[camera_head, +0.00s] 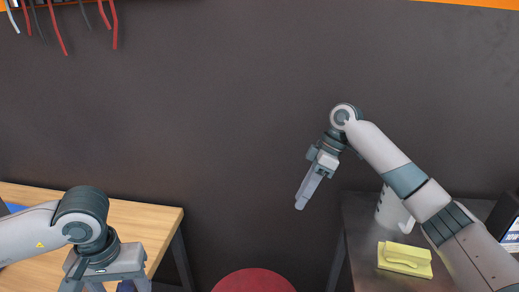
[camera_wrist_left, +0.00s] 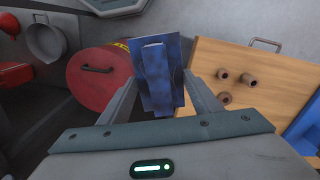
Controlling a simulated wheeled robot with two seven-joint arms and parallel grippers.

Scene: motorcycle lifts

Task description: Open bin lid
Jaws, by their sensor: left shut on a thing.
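The bin's round red lid (camera_wrist_left: 84,91) with a dark bar handle (camera_wrist_left: 97,69) shows in the left wrist view, left of my left gripper's fingers. The lid looks closed on the bin. Its top (camera_head: 253,281) also shows at the bottom edge of the head view, between two tables. My left gripper (camera_wrist_left: 158,98) is shut on a blue cloth-like piece (camera_wrist_left: 158,62), apart from the lid. In the head view this gripper (camera_head: 112,287) is at the bottom left, its fingertips cut off. My right gripper (camera_head: 302,200) hangs in the air above and right of the lid; its jaw gap is hidden.
A wooden table (camera_head: 150,215) stands at the left, with pipe-like pieces (camera_wrist_left: 240,80) on it. Cables hang at the top left.

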